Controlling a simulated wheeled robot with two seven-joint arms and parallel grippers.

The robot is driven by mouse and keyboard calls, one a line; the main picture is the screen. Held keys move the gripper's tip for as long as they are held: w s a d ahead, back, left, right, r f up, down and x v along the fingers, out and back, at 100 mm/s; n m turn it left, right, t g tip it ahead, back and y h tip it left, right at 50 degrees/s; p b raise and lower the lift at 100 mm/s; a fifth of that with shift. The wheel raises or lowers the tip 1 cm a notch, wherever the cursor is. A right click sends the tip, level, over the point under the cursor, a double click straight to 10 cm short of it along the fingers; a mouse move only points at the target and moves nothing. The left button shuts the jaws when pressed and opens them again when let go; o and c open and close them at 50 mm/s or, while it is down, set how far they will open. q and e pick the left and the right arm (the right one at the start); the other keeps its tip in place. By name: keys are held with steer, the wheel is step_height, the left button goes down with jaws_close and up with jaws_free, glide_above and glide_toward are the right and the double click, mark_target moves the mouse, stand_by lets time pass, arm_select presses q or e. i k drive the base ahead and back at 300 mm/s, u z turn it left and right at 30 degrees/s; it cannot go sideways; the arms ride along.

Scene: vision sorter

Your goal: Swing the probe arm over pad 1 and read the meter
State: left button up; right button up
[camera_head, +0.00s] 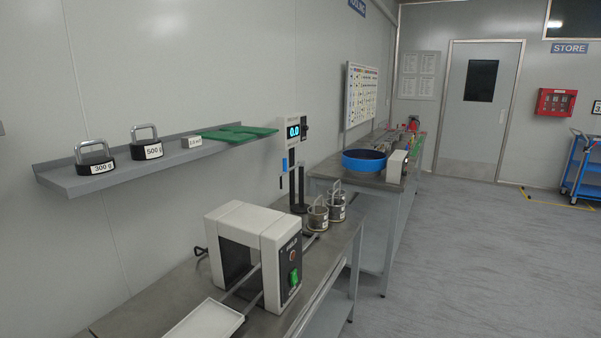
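A white meter (293,131) with a lit blue display reading about 0.0 stands at the far end of the near bench, against the wall. A dark upright stand (298,190) with a blue part on it is below the meter. I cannot make out which part is the probe arm. No pad marked 1 can be told in this view. A white arch-shaped machine (262,222) with a red button and a green switch on its end face stands on the near bench, nearer me. Neither of my grippers is in view.
A white tray (205,321) lies before the arch. A wall shelf (70,181) holds two handled weights, a small white block and green sheets. A blue round pan (364,160) sits on the farther bench.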

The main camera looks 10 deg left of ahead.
mark_target(291, 169)
steer(key=u, duration=0.5)
steer(key=k, duration=0.5)
steer(key=z, duration=1)
steer(key=i, duration=2.05)
steer(key=u, duration=2.85)
